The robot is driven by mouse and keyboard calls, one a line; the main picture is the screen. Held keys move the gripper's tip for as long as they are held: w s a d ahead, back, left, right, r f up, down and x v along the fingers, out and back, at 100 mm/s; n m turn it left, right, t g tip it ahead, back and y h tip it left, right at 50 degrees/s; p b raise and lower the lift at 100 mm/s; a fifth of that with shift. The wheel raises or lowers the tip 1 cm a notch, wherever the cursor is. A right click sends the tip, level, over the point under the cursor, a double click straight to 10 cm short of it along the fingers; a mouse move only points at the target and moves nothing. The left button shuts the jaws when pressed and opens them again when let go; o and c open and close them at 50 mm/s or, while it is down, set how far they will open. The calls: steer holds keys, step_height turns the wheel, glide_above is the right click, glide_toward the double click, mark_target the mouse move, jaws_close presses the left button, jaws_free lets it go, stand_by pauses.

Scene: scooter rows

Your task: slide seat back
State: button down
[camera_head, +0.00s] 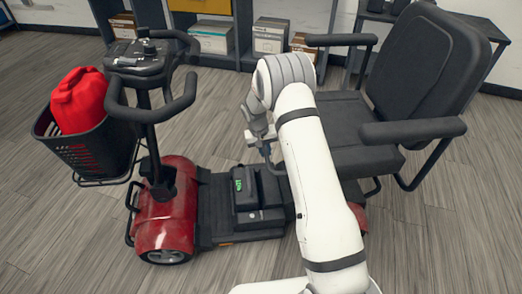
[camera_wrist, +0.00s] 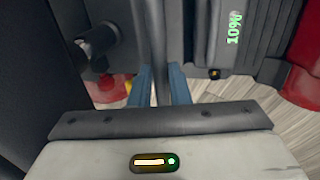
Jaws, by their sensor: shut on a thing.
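The black padded seat (camera_head: 345,125) of the red mobility scooter is at the right, with its backrest (camera_head: 430,65) and armrests. My gripper (camera_head: 262,143) is low at the seat's front left edge, above the scooter deck. In the wrist view its two blue-grey fingers (camera_wrist: 163,85) are close together, shut on a thin part between them. That part looks like a bar or lever by the seat, but it is mostly hidden. The dark seat side (camera_wrist: 30,60) fills the left of the wrist view. My white arm covers part of the seat.
A battery box (camera_head: 257,195) with a green display is on the deck, close to my gripper. Shelves with boxes (camera_head: 270,37) stand behind. The wooden floor in front is clear.

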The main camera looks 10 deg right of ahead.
steer(key=shift+w+d, duration=0.1)
steer(key=shift+d, duration=0.35)
steer(key=c, duration=1.4)
jaws_free()
steer(key=shift+w, duration=0.1)
steer(key=shift+o, duration=0.2)
steer(key=shift+a, duration=0.1)
step_height(320, 180, up, 8)
steer(key=a+p, duration=0.1)
steer(key=p, duration=0.1)
steer(key=shift+a+f, duration=0.15)
steer(key=shift+a, duration=0.2)
